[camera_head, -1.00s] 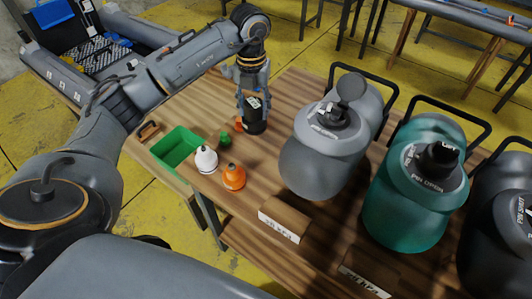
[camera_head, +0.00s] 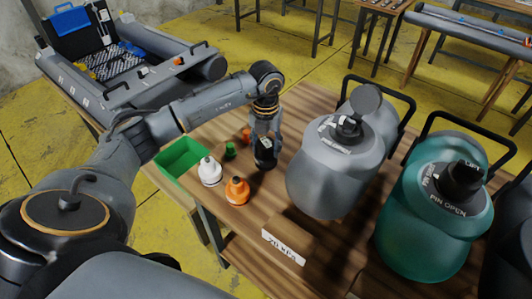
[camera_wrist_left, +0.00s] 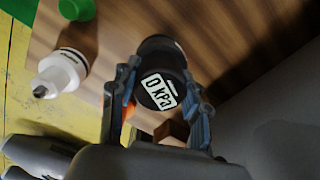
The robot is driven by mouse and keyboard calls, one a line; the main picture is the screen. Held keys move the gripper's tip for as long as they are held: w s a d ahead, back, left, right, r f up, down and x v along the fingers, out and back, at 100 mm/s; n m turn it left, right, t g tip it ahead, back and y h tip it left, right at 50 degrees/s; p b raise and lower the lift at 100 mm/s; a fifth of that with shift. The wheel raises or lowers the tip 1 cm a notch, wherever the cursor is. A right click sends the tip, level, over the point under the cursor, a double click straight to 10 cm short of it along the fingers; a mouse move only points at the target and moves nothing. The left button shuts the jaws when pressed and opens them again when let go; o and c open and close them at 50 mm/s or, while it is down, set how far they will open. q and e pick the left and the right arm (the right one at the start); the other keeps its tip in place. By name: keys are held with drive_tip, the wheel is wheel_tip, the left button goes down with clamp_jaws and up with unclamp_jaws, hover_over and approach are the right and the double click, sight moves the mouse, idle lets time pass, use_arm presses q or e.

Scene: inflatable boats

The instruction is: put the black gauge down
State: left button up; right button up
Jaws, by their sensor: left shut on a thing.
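The black gauge (camera_head: 265,157) is a dark round piece with a white label, held upright at the table. In the left wrist view the gauge (camera_wrist_left: 161,88) shows its label "0 kPa" between the fingers. My left gripper (camera_head: 265,140) is shut on it from above, one finger on either side. The gauge is at or just above the wooden tabletop (camera_head: 300,110); I cannot tell if its base touches. It is left of the large grey pump (camera_head: 335,170). My right gripper is not in view.
A white bottle (camera_head: 210,172), an orange bottle (camera_head: 237,191), a green piece (camera_head: 230,150) and a small orange piece (camera_head: 246,135) stand left of the gauge. A green bin (camera_head: 182,157) is at the left edge. A teal pump (camera_head: 430,215) stands right.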

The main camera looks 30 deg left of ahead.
sight(266, 154)
use_arm(q)
wheel_tip(266, 154, down, 2)
drive_tip(key=shift+s+f, duration=0.1)
drive_tip(key=shift+f, duration=0.5)
drive_tip(key=o, duration=0.9)
drive_tip(key=shift+f, duration=0.15)
drive_tip(key=o, duration=0.4)
drive_tip(key=shift+o, duration=0.2)
drive_tip(key=shift+r, duration=0.3)
wheel_tip(266, 154, up, 12)
drive_tip(key=shift+f+b, duration=0.1)
drive_tip(key=shift+b, duration=0.75)
